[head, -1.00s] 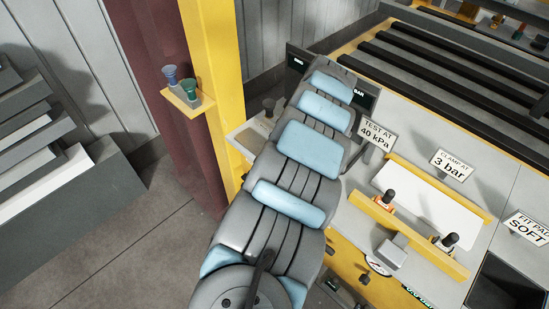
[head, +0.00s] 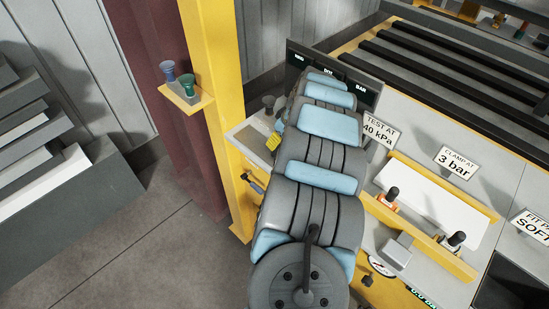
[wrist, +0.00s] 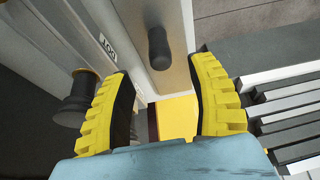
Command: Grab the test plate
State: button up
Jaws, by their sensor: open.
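My gripper (wrist: 162,68) is open in the wrist view, its two yellow ridged fingers apart with nothing held between them. A black knob (wrist: 157,45) on a light grey surface shows beyond the gap; I cannot tell its distance from the fingers. In the head view my gripper (head: 274,141) is mostly hidden behind my arm, with some yellow showing beside the light grey shelf (head: 240,133) near the yellow post. I cannot tell which piece is the test plate.
The yellow post (head: 215,90) stands close left of my arm, with a small cup holder (head: 187,100) on it. Stacked grey boards (head: 35,130) stand far left. Open floor lies between.

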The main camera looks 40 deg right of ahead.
aim_at(275, 150)
jog(key=shift+x, duration=1.6)
jog(key=shift+p+x, duration=0.65)
jog(key=shift+x, duration=0.85)
jog(key=shift+w+d+f, duration=0.15)
jog(key=shift+w+f, duration=0.2)
jog(key=shift+f, duration=0.05)
jog(key=shift+w+f, duration=0.25)
jog(key=shift+f, duration=0.25)
jog(key=shift+c, duration=0.2)
grip_shut()
